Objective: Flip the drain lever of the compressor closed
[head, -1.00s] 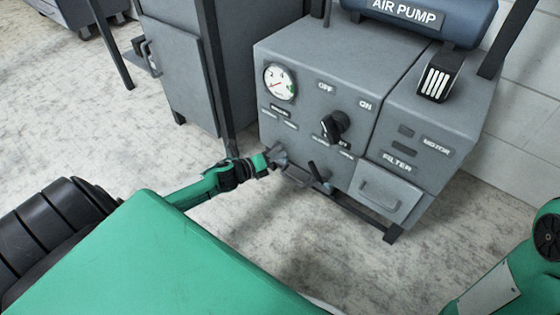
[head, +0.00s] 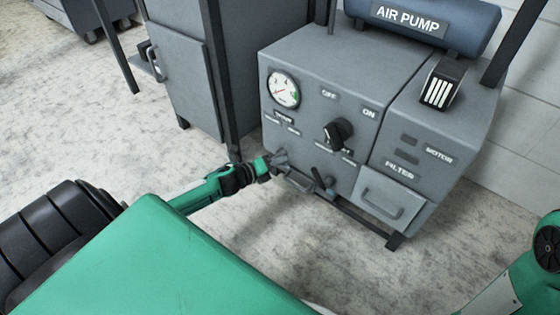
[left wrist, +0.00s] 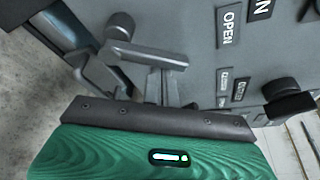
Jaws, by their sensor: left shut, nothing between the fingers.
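The grey compressor (head: 330,80) stands ahead, with a blue tank marked AIR PUMP on top. A dark lever (head: 318,181), likely the drain lever, sticks out low on its front. My left gripper (head: 280,158) is shut and empty at the lower left of the front, just left of this lever. In the left wrist view, a grey lever-like bar (left wrist: 150,54) lies just beyond the gripper fingers (left wrist: 130,82), beside an OPEN label. I cannot tell whether they touch. My right gripper is out of view.
The front also carries a gauge (head: 283,89), a black rotary knob (head: 338,132) and a drawer with a handle (head: 384,203). A grey cabinet (head: 185,75) stands close on the left. The floor (head: 340,250) in front is clear.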

